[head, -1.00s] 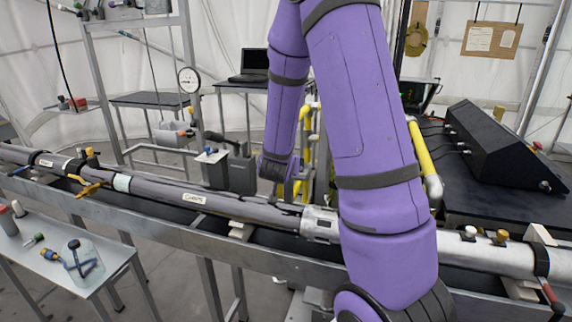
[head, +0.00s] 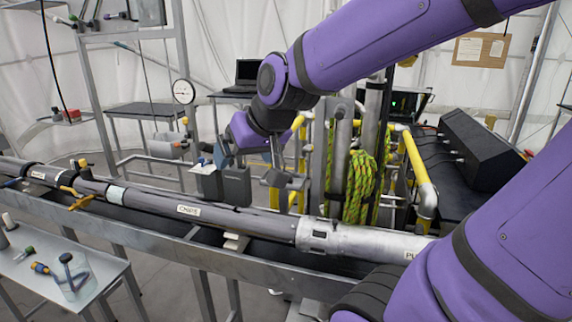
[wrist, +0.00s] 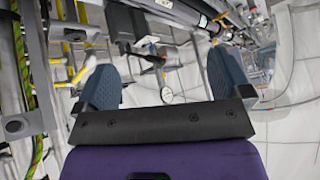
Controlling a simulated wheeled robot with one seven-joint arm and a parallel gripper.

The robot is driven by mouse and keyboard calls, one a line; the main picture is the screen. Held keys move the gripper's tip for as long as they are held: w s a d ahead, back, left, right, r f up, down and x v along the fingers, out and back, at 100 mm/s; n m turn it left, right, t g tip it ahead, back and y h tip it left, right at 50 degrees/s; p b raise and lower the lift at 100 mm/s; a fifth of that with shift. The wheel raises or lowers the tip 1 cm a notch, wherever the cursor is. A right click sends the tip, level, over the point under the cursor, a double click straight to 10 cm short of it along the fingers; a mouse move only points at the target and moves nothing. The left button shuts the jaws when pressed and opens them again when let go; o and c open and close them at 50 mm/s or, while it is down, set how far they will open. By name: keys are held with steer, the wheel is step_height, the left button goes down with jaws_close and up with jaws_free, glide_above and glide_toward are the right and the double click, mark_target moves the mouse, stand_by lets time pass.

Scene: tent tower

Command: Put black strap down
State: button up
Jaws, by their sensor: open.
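My gripper (head: 232,150) is above and behind the long grey pipe (head: 180,210) in the head view, near two dark grey blocks. In the wrist view my gripper (wrist: 165,80) shows two blue-grey fingers spread wide, with nothing held between them. In the head view, one blue-grey finger shows and the other is not clear. I cannot pick out a loose black strap in either view. Dark bands wrap the pipe at the left, but I cannot tell whether one is the strap.
A yellow-green rope (head: 360,188) hangs on a frame right of my gripper. Yellow pipes (head: 415,160) and a black console (head: 480,150) stand at the right. A pressure gauge (head: 183,91) is behind. A side table (head: 100,278) with small tools is at front left.

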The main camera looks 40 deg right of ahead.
steer(key=s+r+n+g, duration=0.1)
steer(key=s+r+g, duration=0.1)
steer(key=s, duration=1)
steer(key=shift+a+n+h, duration=0.3)
steer(key=shift+a+n, duration=0.1)
steer(key=shift+a, duration=0.05)
